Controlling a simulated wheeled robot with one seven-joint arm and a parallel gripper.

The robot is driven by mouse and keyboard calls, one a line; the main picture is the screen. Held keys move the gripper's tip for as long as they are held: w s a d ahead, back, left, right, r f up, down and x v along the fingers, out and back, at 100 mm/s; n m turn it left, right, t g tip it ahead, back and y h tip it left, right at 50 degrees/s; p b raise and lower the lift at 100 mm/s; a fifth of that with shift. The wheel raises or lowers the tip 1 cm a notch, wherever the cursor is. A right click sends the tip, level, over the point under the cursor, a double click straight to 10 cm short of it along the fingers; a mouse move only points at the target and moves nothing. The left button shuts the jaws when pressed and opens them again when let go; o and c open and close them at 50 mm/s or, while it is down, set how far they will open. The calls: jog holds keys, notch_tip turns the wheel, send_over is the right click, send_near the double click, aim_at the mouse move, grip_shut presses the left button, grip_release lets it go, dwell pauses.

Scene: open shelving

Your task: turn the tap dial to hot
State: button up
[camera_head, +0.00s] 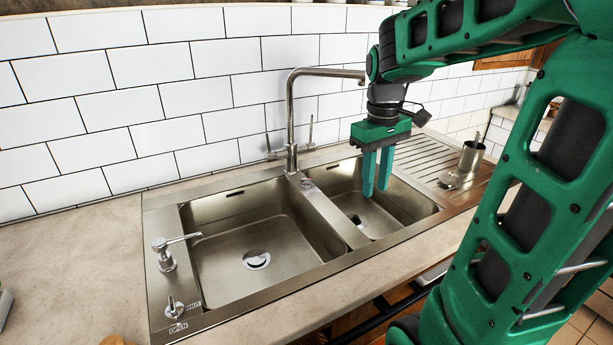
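The silver tap (291,110) stands at the back of the sink between the two basins, its spout bent toward the right. A thin lever handle (310,132) rises on the right of its base, and another (268,143) on the left. A small label (308,186), too small to read, lies in front of the base. Which part is the hot dial I cannot tell. My gripper (377,190) hangs pointing down over the right basin, right of the tap and apart from it. Its two green fingers show a narrow gap with nothing between them.
The steel sink has a large left basin (213,240) and a smaller right basin (395,215). A soap dispenser (165,255) and an OPEN/SHUT knob (173,306) stand at left. A metal cup (471,157) stands on the ribbed drainer. A tiled wall (190,100) is close behind.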

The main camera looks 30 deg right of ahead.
jog(key=w+n, duration=0.5)
jog(key=w, duration=0.8)
jog(key=n, duration=0.7)
send_over(307, 183)
notch_tip(307, 183, down, 3)
jog(key=f, duration=0.9)
jog(key=shift+w+d+f, duration=0.1)
jog(key=shift+w+d, duration=0.1)
jog(key=shift+d, duration=0.05)
grip_shut()
